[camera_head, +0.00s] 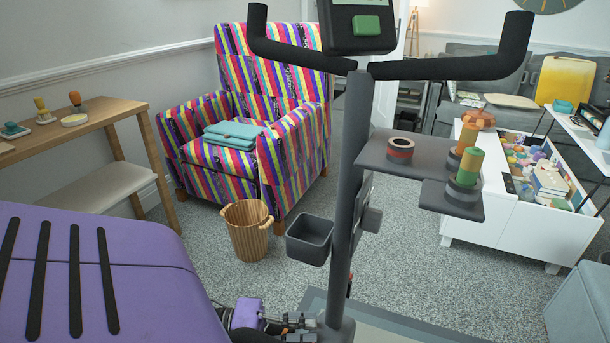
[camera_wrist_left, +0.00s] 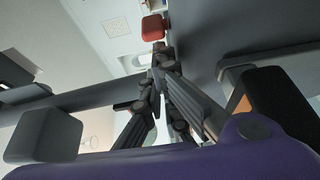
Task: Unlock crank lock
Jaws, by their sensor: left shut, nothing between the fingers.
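My left gripper (camera_head: 314,324) is low at the bottom of the head view, beside the foot of a dark grey post (camera_head: 345,200). In the left wrist view its two fingers (camera_wrist_left: 163,62) meet at their tips with nothing between them. A small red block-like part (camera_wrist_left: 153,27) is just beyond the fingertips in that view; I cannot tell whether they touch it. A small reddish part (camera_head: 349,286) also shows low on the post in the head view. I cannot tell clearly which part is the crank lock. My right gripper is not in view.
The post carries handlebars (camera_head: 445,67), a grey bin (camera_head: 309,240) and grey shelves (camera_head: 407,158) with tape rolls. A wooden basket (camera_head: 247,229) and striped armchair (camera_head: 283,160) stand behind left. A white toy chest (camera_head: 500,235) is at right. Carpet between them is open.

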